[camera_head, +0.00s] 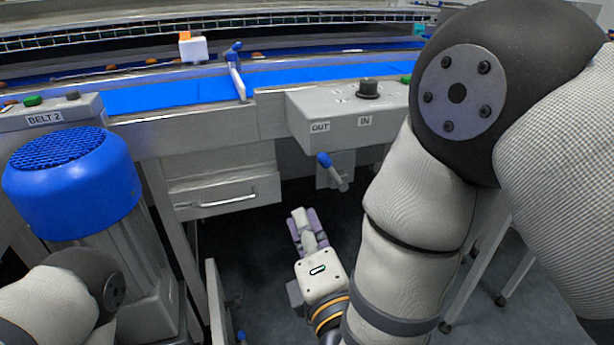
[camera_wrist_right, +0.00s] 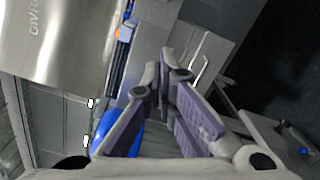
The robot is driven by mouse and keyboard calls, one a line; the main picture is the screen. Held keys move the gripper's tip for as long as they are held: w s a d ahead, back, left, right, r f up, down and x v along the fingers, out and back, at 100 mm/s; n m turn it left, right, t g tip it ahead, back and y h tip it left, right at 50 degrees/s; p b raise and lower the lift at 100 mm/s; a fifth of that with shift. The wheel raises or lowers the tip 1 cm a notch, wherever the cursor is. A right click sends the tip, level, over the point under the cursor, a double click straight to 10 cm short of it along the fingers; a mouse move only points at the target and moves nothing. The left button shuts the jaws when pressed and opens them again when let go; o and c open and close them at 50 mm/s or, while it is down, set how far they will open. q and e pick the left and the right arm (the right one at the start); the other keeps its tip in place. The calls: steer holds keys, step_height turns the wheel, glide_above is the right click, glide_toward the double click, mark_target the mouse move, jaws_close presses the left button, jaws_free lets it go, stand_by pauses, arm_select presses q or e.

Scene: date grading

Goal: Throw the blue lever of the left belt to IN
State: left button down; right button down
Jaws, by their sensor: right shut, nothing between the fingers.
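The blue-tipped lever (camera_head: 331,171) sticks out below a grey control box (camera_head: 300,108) marked OUT on the left and IN on the right. Its blue end tilts up and left, towards the OUT side. My right gripper (camera_head: 302,216) is below and slightly left of the lever, apart from it, with purple-padded fingers shut and empty. Its fingers also show in the wrist view (camera_wrist_right: 167,75), where I cannot make out the lever. My left gripper is out of view; only part of that arm shows at bottom left.
A big blue-capped motor (camera_head: 72,180) stands at left, under a box labelled BELT 2 (camera_head: 50,113). A drawer (camera_head: 225,190) with a bar handle is left of the lever. A blue belt (camera_head: 170,95) with a blue-ended gate (camera_head: 236,75) runs behind. Dark floor lies below.

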mark_target(329, 168)
steer(key=shift+w, duration=0.1)
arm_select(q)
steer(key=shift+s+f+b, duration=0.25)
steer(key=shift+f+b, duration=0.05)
arm_select(e)
steer(key=w+r, duration=0.1)
steer(key=w, duration=1)
steer(key=shift+w+d+r, duration=0.15)
steer(key=shift+d+r, duration=0.1)
steer(key=shift+d, duration=0.1)
